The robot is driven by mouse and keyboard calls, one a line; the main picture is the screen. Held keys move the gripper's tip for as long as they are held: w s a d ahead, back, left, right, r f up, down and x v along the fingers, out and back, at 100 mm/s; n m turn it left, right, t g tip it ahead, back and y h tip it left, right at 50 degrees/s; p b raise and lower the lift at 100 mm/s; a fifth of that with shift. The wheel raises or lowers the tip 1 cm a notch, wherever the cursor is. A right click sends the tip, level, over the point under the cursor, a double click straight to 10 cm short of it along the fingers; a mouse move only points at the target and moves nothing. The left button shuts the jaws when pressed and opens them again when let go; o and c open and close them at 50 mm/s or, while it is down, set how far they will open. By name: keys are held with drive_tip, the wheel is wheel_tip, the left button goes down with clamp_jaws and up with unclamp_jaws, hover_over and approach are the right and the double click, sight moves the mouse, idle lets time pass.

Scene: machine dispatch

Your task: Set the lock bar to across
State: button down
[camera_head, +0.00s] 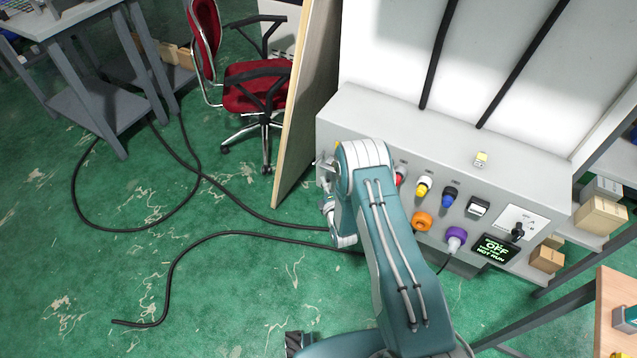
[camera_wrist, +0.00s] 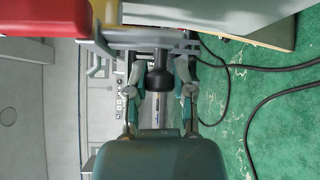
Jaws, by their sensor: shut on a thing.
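In the wrist view, my gripper (camera_wrist: 159,92) has its two fingers on either side of a black knob (camera_wrist: 160,72), shut on it. The knob hangs from a grey bar-like piece (camera_wrist: 150,42), which seems to be the lock bar. This piece runs sideways across the picture beside the grey machine cabinet. In the head view, my arm covers the cabinet's left end. Only a bit of grey metal (camera_head: 326,168) shows there, and my fingers and the knob are hidden. The bar's exact setting cannot be told.
The cabinet (camera_head: 390,115) has coloured knobs, a black switch (camera_head: 517,232) and a display (camera_head: 495,249) reading OFF, NOT RUN. A wooden panel (camera_head: 310,90) and a red chair (camera_head: 255,90) stand to the left. Black cables (camera_head: 180,265) lie on the otherwise open green floor.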

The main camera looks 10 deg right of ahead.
drive_tip(key=shift+s+d+f, duration=0.25)
drive_tip(key=shift+s+d, duration=0.25)
drive_tip(key=shift+d, duration=0.15)
drive_tip(key=c, duration=0.5)
unclamp_jaws()
drive_tip(key=shift+o, duration=0.3)
drive_tip(key=shift+d+r, duration=0.1)
drive_tip(key=shift+d, duration=0.05)
drive_tip(key=s+d, duration=0.1)
drive_tip(key=s, duration=1)
drive_tip(key=shift+s+d+r, duration=0.3)
drive_tip(key=shift+s+d, duration=0.1)
drive_tip(key=shift+w+r, duration=0.1)
